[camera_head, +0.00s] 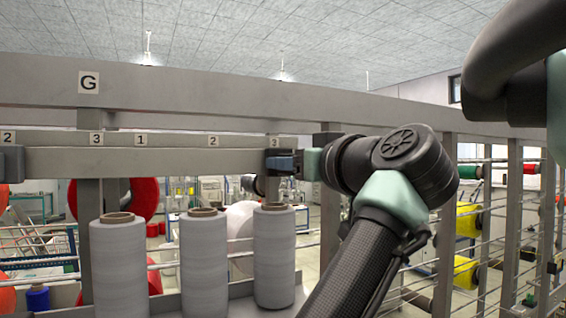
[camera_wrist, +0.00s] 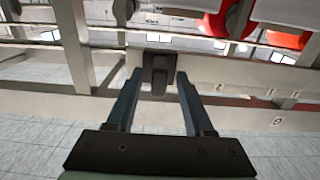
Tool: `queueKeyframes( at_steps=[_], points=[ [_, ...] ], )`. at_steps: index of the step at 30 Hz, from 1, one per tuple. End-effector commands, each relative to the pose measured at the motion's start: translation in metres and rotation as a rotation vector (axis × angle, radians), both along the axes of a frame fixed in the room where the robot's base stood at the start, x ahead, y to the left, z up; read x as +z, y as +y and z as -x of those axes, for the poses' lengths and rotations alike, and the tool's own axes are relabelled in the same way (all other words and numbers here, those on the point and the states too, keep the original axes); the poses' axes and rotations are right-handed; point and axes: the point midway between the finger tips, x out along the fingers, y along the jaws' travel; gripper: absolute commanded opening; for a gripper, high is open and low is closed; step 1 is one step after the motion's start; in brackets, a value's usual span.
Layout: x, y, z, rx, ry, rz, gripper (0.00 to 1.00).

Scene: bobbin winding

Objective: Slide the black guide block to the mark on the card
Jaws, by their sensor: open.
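In the wrist view, a black guide block (camera_wrist: 159,72) sits on the pale rail between the tips of my open gripper (camera_wrist: 160,74). The fingers straddle it, and contact is unclear. In the head view, my gripper (camera_head: 284,162) is at the rail (camera_head: 180,161), just below a card marked 3 (camera_head: 276,142), and largely hides the block. Other small cards along the rail read 2 (camera_head: 213,141), 1 (camera_head: 141,140), 3 (camera_head: 96,139) and 2 (camera_head: 8,137). A larger card reads G (camera_head: 89,82) on the upper beam.
A second dark grey block (camera_head: 12,163) is on the rail at the left edge. Three grey thread cones (camera_head: 119,265) (camera_head: 204,265) (camera_head: 274,258) stand below the rail. A post (camera_head: 330,190) rises beside my wrist. Yellow spools (camera_head: 467,222) are on the rack at right.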

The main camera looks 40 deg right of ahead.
Motion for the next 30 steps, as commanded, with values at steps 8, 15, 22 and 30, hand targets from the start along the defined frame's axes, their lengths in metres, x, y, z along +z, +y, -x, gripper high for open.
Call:
queueKeyframes(
  at_steps=[8,15,22,30],
  points=[
    [0.0002,-0.0003,0.0003,-0.001,0.0,0.0,0.45],
    [0.0001,-0.0001,0.0,0.0,0.0,0.0,0.02],
    [0.0001,-0.0001,0.0,0.0,0.0,0.0,0.0],
    [0.0002,0.0,-0.0001,0.0,0.0,0.0,0.0]
  ],
)
